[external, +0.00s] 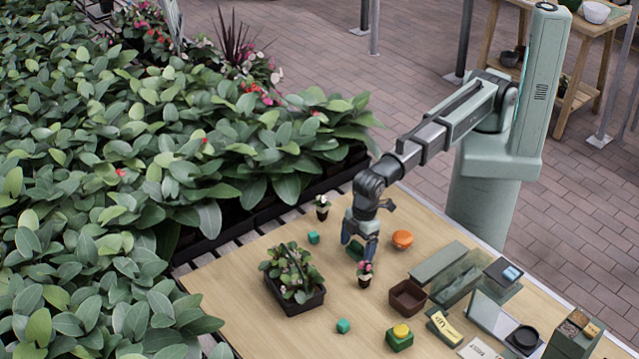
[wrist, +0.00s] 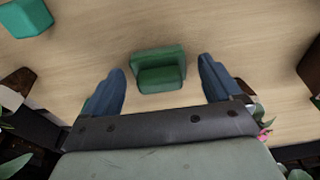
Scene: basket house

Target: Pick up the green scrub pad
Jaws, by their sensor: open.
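The green scrub pad (wrist: 160,76) lies on the wooden table, seen in the wrist view as a dark green block with a slightly lighter green raised part. In the external view the pad (external: 356,249) shows small and dark green, partly hidden by my fingers. My gripper (external: 359,245) points down over it. In the wrist view my gripper (wrist: 164,68) is open, with one blue finger on each side of the pad and visible gaps between. I cannot tell the exact height of the fingertips above the table.
A teal cube (wrist: 27,16) shows at the upper left of the wrist view. In the external view a small potted flower (external: 365,274) stands close to my gripper, an orange round object (external: 402,239) sits to its right, and a planter (external: 293,285) stands to its left.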

